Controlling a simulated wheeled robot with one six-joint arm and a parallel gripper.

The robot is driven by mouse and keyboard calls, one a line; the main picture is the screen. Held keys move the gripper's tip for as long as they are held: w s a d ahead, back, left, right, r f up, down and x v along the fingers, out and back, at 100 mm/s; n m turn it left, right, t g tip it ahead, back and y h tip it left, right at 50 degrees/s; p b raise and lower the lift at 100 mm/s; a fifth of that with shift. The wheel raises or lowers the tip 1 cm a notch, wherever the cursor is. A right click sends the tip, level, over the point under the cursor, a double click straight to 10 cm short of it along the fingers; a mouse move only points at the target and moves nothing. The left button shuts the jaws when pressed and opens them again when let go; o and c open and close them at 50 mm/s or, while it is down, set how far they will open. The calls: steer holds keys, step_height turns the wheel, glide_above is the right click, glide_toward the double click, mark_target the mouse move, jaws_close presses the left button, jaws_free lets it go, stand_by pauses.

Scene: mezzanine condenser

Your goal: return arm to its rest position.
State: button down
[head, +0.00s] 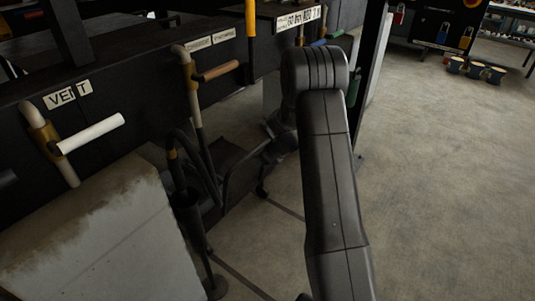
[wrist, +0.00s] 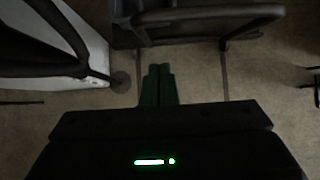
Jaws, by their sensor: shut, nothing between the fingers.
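My gripper (wrist: 159,71) shows in the wrist view with its two dark green fingers together, pointing away over the concrete floor. Nothing is held between them. In the head view my arm rises from the bottom edge to a rounded joint near the top, right of centre. Beyond that joint the arm is mostly hidden, and I cannot make out the fingers there.
A dark panel with a white-handled valve (head: 90,133) and a wooden-handled valve (head: 217,71) runs along the left. A pale concrete block (head: 105,240) stands below it. A dark curved bar (wrist: 210,14) crosses ahead of the fingers. Open floor (head: 450,180) lies right.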

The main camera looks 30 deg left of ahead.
stand_by(0.4)
glide_toward(237, 168)
step_height(237, 168, down, 4)
steer(key=shift+w+a+f, duration=0.1)
steer(key=shift+a+f, duration=0.1)
steer(key=shift+a, duration=0.5)
steer(key=shift+a+f, duration=0.2)
steer(key=shift+a, duration=0.55)
steer(key=shift+w+a+f, duration=0.1)
steer(key=shift+a+f, duration=0.1)
steer(key=shift+a, duration=0.5)
